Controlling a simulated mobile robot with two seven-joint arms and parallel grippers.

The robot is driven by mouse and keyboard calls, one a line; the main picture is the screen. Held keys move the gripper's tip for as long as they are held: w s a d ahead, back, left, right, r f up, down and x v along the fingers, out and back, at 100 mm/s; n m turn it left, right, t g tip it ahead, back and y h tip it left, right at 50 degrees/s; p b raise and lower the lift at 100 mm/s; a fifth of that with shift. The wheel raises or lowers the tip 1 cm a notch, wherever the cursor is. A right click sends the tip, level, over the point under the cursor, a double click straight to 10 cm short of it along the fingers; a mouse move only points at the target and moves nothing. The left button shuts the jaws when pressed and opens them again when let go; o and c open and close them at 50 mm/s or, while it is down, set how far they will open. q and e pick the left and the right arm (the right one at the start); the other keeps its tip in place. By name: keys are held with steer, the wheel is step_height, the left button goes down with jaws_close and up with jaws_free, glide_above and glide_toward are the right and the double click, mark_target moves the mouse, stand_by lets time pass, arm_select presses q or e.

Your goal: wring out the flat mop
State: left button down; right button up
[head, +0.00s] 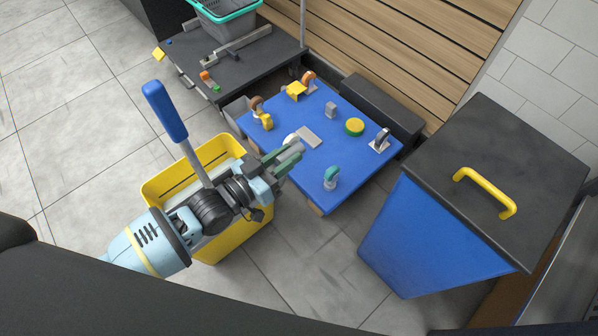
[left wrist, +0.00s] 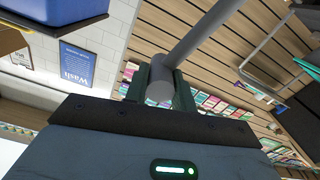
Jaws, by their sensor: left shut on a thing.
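A yellow wringer bucket (head: 161,187) stands on the floor at the left. Its tall lever with a blue grip (head: 165,110) rises tilted to the left. My left gripper (head: 283,154) is over the bucket's right side, by the blue board. In the left wrist view its fingers (left wrist: 160,88) are shut on a grey rod (left wrist: 198,36), whose round end shows between them. I cannot tell whether this rod is the mop handle. My left arm hides much of the bucket. No flat mop head shows. My right gripper is not in view.
A blue board (head: 330,130) with several coloured knobs and handles stands right of the bucket. A blue bin with a dark lid (head: 450,135) stands at the right. A dark platform (head: 235,72) carries a grey basket (head: 230,25). Grey floor is open at the left.

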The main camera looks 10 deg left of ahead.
arm_select(q)
steer(key=shift+n, duration=0.4)
steer(key=w+a, duration=0.2)
steer(key=a, duration=0.2)
steer(key=shift+w+r+b, duration=0.3)
steer(key=shift+w+b, duration=0.05)
steer(key=shift+w, duration=0.05)
steer(key=c, duration=1.2)
jaws_free()
steer(key=shift+o, duration=0.2)
